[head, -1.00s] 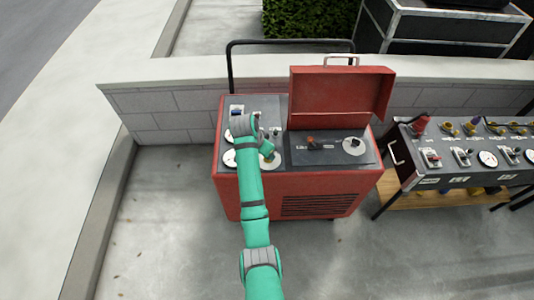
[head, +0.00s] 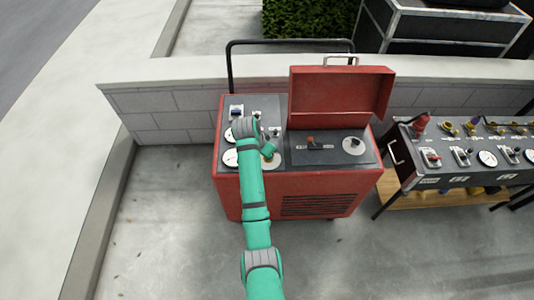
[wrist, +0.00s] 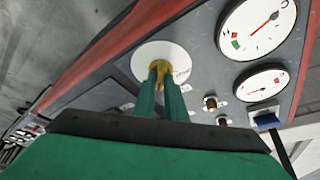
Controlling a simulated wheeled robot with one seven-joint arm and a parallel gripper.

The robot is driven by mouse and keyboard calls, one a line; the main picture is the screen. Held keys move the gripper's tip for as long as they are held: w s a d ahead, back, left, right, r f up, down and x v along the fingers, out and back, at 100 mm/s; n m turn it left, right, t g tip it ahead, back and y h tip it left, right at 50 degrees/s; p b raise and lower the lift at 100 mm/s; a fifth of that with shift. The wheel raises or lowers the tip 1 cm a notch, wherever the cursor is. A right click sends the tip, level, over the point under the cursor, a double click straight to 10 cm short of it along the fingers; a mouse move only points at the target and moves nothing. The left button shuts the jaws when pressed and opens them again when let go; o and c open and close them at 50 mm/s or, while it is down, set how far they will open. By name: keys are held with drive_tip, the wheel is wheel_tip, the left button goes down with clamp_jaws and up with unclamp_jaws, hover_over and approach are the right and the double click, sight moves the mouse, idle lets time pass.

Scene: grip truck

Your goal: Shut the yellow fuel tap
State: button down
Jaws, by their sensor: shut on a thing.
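The yellow fuel tap (wrist: 160,67) stands on a round white plate (wrist: 147,56) on the red cart's grey top panel. In the wrist view my gripper (wrist: 163,76) has its two green fingers closed on either side of the tap, and yellow shows between them. The fingers hide most of the tap, so its turn angle cannot be read. In the head view my gripper (head: 268,149) is over the left half of the panel, and the white plate (head: 272,162) shows just below it. My arm and gripper hide the tap there.
The red cart (head: 290,185) has a raised red lid (head: 341,92), a red-handled lever (head: 312,140) and a second round plate (head: 353,146). Gauges (wrist: 257,29) and a blue switch (wrist: 267,120) are near my gripper. Another control bench (head: 455,180) stands at right.

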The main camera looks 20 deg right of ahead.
drive_tip(key=n, duration=0.2)
drive_tip(key=n+t+y, duration=0.1)
drive_tip(key=n, duration=0.1)
drive_tip(key=shift+s+d+n, duration=0.15)
drive_tip(key=shift+n, duration=0.15)
drive_tip(key=n+y, duration=0.1)
drive_tip(key=n, duration=0.3)
drive_tip(key=shift+d+t+y, duration=0.15)
drive_tip(key=shift+t+y, duration=0.25)
drive_tip(key=n+y, duration=0.1)
drive_tip(key=n, duration=0.3)
drive_tip(key=shift+d+n+y, duration=0.2)
drive_tip(key=shift+n+y, duration=0.2)
drive_tip(key=shift+d+n+y, duration=0.1)
drive_tip(key=shift+n+y, duration=0.6)
drive_tip(key=shift+n, duration=1.2)
drive_tip(key=c, duration=1.8)
unclamp_jaws()
drive_tip(key=shift+r, duration=0.1)
drive_tip(key=v, duration=1)
drive_tip(key=shift+r, duration=0.35)
